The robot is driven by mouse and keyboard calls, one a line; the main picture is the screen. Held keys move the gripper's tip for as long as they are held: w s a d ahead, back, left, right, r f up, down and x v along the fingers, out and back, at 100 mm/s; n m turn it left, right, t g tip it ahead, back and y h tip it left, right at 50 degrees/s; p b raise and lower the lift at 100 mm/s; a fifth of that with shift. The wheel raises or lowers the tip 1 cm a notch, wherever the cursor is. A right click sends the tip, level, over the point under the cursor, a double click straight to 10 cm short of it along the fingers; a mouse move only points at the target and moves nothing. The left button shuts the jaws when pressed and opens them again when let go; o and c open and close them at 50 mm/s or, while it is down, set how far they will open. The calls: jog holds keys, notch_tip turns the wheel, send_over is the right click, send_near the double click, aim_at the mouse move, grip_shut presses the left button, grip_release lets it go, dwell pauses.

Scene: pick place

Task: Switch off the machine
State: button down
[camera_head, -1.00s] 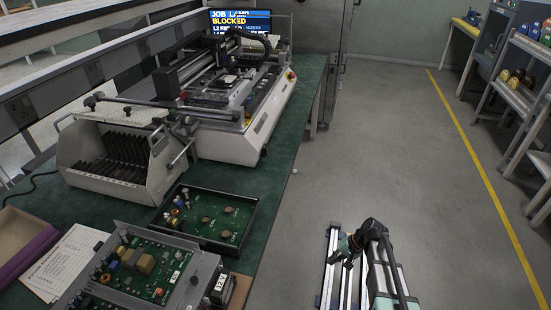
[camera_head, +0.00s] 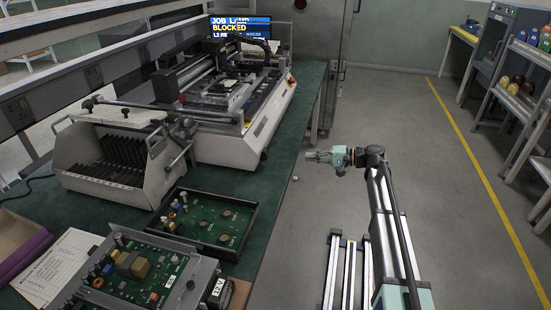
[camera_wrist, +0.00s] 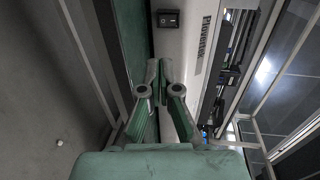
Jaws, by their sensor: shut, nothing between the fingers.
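The machine (camera_head: 228,148) is a pale pick-and-place unit with a gantry, standing at the back of the green bench. A red button (camera_head: 291,80) sits at its right corner. The switch's position is too small to tell. My gripper (camera_head: 309,155) is shut and empty, over the floor just right of the bench edge and apart from the machine. In the wrist view, its fingertips (camera_wrist: 160,91) show below the switch.
A screen (camera_head: 240,24) reading "BLOCKED" stands behind the machine. A slotted rack (camera_head: 150,160), a tray with a green board (camera_head: 215,220) and an open electronics unit (camera_head: 130,275) occupy the near bench. Shelves (camera_head: 520,95) stand far right.

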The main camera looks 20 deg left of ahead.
aim_at(276, 165)
jog(key=shift+a+f, duration=0.1)
jog(key=shift+a, duration=0.05)
jog(key=a, duration=0.4)
jog(key=a+f, duration=0.1)
jog(key=a, duration=0.4)
jog(key=s+a+f+p, duration=0.1)
jog(key=a, duration=0.3)
jog(key=shift+a+f, duration=0.2)
jog(key=shift+a, duration=0.05)
